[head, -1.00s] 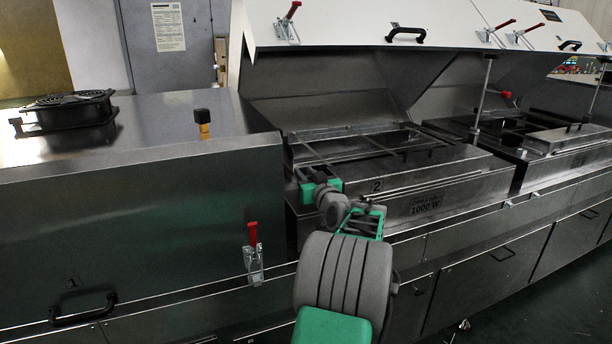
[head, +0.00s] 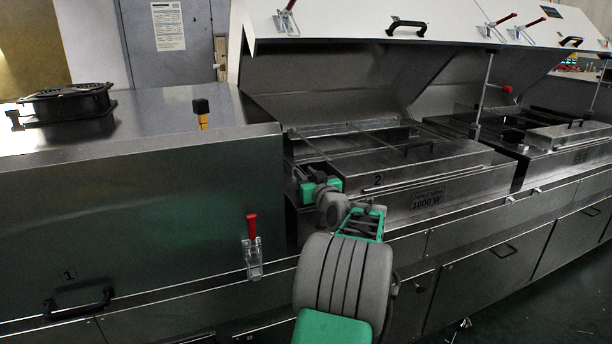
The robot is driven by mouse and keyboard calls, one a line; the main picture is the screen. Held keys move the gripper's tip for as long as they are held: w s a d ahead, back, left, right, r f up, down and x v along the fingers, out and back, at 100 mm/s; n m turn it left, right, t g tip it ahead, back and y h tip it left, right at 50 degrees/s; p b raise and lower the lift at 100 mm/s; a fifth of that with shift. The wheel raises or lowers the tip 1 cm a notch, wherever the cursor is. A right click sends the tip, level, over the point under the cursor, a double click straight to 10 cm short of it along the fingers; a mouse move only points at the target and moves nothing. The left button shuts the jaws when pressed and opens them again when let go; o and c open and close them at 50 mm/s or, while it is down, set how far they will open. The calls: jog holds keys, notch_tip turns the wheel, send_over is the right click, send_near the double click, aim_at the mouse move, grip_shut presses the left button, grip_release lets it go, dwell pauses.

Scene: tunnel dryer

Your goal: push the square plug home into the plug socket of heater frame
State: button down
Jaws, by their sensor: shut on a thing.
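The heater frame (head: 470,188) is a steel box marked 2 and "1000 W", sitting in the open dryer bay right of centre. My gripper (head: 299,172) is at the left end of this frame, close to the wall of the closed section. It is small, dark and partly hidden by my green and grey wrist. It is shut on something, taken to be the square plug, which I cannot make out. The plug socket cannot be made out either, so I cannot tell whether plug and socket touch.
The closed steel section (head: 140,200) stands just left of my gripper. A raised white hood (head: 340,25) hangs above the bay. A red-handled latch (head: 252,245) is on the front. A black fan (head: 67,104) sits on the closed section's top.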

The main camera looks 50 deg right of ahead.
jog(key=c, duration=1.1)
grip_release()
jog(key=v, duration=0.8)
